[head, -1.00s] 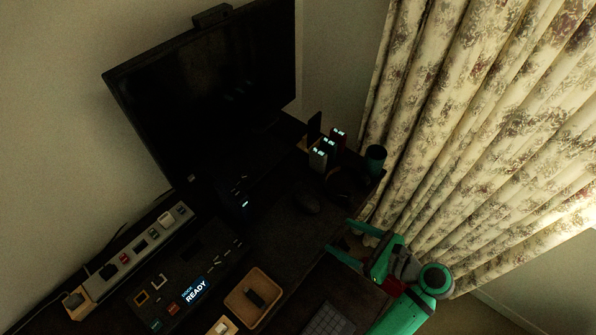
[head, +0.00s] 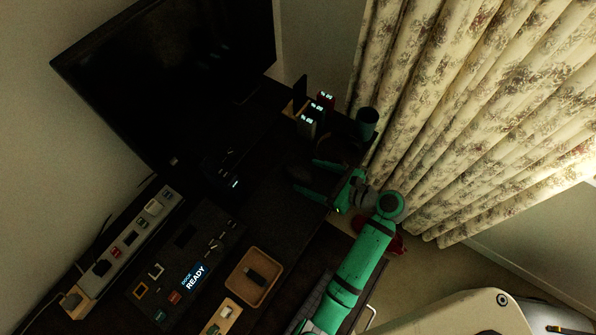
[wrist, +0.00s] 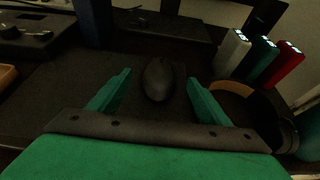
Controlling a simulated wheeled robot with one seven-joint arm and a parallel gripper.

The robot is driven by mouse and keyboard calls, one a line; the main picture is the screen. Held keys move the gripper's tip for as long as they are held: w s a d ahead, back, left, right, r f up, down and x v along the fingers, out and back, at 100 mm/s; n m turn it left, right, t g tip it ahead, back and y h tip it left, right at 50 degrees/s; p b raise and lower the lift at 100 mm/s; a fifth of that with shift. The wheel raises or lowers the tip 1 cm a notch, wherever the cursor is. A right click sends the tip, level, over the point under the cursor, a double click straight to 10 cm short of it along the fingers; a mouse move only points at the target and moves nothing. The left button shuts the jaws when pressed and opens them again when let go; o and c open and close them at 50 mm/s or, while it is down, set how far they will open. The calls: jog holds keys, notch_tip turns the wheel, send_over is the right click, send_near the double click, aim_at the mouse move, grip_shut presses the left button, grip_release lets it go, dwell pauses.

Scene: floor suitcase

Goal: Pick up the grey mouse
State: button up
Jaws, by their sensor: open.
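The dark grey mouse (wrist: 158,80) lies on the dark desk mat, centred between my fingers in the wrist view. In the head view the mouse (head: 299,172) is dim and lies just at my fingertips. My gripper (wrist: 160,76) is open, with one green finger on each side of the mouse and a visible gap on both sides. In the head view my gripper (head: 306,176) reaches over the desk from the right. I cannot tell the exact height of the fingers above the mat.
White, green and red blocks with lit displays (wrist: 265,58) stand beyond the right finger. A dark round object (wrist: 250,97), perhaps headphones, lies close to that finger. A green cup (head: 367,122) stands at the desk edge. A wooden tray (head: 236,292) and monitor (head: 175,80) are farther left.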

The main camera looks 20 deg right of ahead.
aim_at(304, 174)
jog(key=shift+x, duration=1.85)
jog(key=shift+s, duration=0.1)
jog(key=c, duration=1.2)
jog(key=shift+o, duration=0.2)
